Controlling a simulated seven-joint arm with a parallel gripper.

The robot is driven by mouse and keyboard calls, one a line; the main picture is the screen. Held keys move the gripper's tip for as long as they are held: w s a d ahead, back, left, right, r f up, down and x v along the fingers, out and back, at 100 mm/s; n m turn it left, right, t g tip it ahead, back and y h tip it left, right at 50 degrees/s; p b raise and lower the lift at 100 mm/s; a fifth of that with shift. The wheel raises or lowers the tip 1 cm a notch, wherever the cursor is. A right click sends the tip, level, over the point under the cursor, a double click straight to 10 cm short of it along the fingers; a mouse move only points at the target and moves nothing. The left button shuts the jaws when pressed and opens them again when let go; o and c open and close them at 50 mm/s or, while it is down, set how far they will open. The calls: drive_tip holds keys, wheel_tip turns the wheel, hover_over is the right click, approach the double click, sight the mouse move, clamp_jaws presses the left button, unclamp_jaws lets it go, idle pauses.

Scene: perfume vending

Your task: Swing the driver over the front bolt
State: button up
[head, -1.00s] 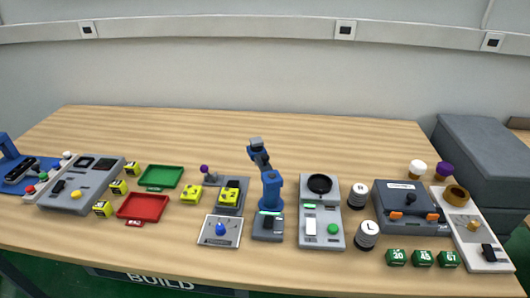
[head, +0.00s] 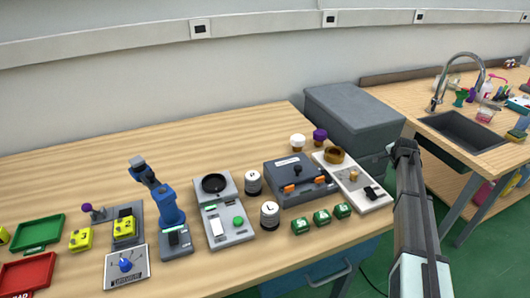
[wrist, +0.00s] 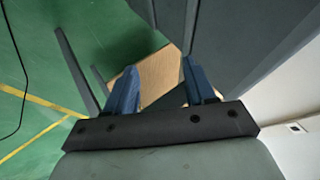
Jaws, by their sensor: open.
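No part is clearly recognisable as the driver or the front bolt. A blue jointed post (head: 160,192) on a grey base stands mid-bench, its upper link tilted left. In the wrist view, my gripper (wrist: 161,88) has two blue fingers spread apart with nothing held. In the head view my arm rises at the right, off the bench's right end, away from these devices. Its fingers cannot be made out there.
A grey box (head: 350,117) stands behind. A sink counter (head: 442,112) lies right. The bench's back left is clear.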

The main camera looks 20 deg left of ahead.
drive_tip(key=a+r+y, duration=0.1)
drive_tip(key=a+r, duration=0.5)
drive_tip(key=a, duration=0.5)
drive_tip(key=s+a+r+n+g, duration=0.1)
drive_tip(key=s+a+r, duration=0.3)
drive_tip(key=a, duration=0.7)
drive_tip(key=s+a+r+n+g+y, duration=0.1)
drive_tip(key=s+a+r+n+g, duration=0.15)
drive_tip(key=s+a, duration=0.65)
drive_tip(key=s+a+r+n+g, duration=0.1)
drive_tip(key=s+a+r, duration=0.25)
drive_tip(key=a, duration=0.95)
wheel_tip(320, 180, up, 15)
drive_tip(key=n+g+h, duration=0.2)
drive_tip(key=n+g, duration=0.2)
drive_tip(key=n, duration=0.1)
hover_over(149, 173)
wheel_tip(149, 173, down, 13)
drive_tip(key=shift+d+f, duration=0.1)
